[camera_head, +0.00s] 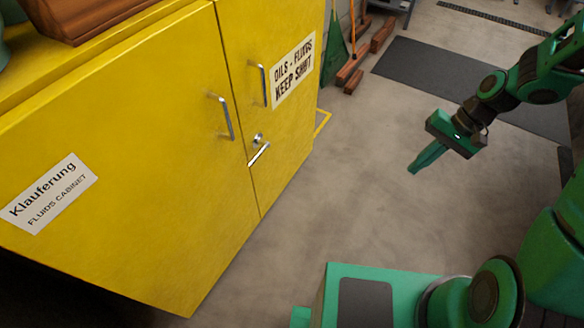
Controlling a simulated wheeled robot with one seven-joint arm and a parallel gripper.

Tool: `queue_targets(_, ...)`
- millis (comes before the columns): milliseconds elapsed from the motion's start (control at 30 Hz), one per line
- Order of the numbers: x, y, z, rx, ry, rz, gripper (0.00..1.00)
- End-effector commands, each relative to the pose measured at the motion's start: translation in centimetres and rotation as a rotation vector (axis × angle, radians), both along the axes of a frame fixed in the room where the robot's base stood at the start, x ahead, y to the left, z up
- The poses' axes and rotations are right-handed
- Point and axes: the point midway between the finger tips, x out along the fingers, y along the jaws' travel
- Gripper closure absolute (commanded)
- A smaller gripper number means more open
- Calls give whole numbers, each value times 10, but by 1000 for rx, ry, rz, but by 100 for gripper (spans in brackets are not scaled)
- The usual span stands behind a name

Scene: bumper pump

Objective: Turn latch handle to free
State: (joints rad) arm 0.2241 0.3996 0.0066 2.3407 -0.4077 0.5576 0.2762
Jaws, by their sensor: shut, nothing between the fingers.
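A yellow cabinet (150,130) with two closed doors fills the left half of the head view. The latch handle (259,154) is a short pale bar, tilted, at the seam between the doors. A small round metal fitting (257,139) sits just above it. My gripper (412,170) is green, shut and empty. It hangs in the air to the right of the cabinet, well apart from the latch handle, with its fingers pointing down and left.
Two bar pulls (226,118) (263,85) stick out from the doors above the latch. A green broom (335,50) and several reddish-brown blocks (383,34) stand beyond the cabinet. A dark mat (440,75) lies behind my gripper. The floor between cabinet and gripper is clear.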

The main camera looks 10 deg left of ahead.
Motion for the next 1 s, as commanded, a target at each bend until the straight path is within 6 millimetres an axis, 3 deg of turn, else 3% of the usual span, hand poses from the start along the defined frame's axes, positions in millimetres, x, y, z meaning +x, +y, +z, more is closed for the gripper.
queue_targets(100,10,35,-34,98,32,-7,100)
queue_targets(400,22,127,-100,360,114,-85,100)
queue_targets(700,19,215,-147,635,235,-247,100)
queue_targets(1000,15,285,-178,896,390,-491,100)
